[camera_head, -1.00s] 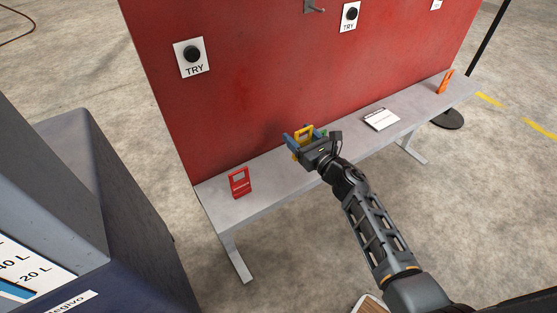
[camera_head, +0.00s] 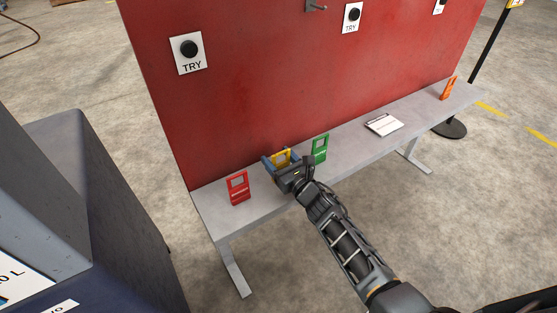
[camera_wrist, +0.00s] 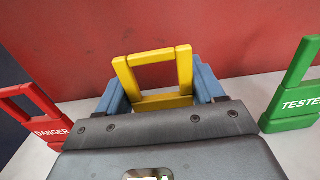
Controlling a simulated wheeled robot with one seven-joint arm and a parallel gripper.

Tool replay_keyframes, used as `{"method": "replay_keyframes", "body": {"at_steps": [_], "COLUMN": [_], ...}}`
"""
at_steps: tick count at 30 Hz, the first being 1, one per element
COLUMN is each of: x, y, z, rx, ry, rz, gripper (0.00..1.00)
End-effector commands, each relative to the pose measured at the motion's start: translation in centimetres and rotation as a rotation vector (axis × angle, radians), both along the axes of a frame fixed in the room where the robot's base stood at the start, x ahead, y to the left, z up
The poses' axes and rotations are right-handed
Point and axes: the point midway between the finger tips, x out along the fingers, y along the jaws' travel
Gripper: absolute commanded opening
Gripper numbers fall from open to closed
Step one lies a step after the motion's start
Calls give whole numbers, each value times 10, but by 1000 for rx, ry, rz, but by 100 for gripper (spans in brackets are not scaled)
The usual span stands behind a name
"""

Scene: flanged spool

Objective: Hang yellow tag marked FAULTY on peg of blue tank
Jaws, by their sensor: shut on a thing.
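The yellow tag (camera_head: 281,157) is between the blue fingers of my gripper (camera_head: 280,162), at the bench by the red panel. In the wrist view, the yellow tag (camera_wrist: 153,72) shows its upright open frame between the fingers (camera_wrist: 160,95). The gripper is shut on it. Its lower part and any lettering are hidden by the gripper body. I cannot tell whether it touches the bench. A large blue-grey body (camera_head: 60,170) with a litre scale stands at the left, only partly in view. I see no peg on it, and cannot tell if it is the blue tank.
The red panel (camera_head: 260,80) rises behind, with TRY buttons and a metal bracket.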

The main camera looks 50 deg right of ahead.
Motion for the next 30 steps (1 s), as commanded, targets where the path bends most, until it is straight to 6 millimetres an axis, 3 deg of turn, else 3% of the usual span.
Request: {"method": "replay_keyframes", "body": {"at_steps": [8, 9, 16, 28, 30], "x": [0, 0, 0, 0, -11], "y": [0, 0, 0, 0, 3], "z": [-6, -4, -4, -1, -6], "rx": [0, 0, 0, 2, 2], "ry": [-1, -1, 0, 0, 3], "rz": [0, 0, 0, -1, 0], "gripper": [38, 70, 92, 93, 93]}}
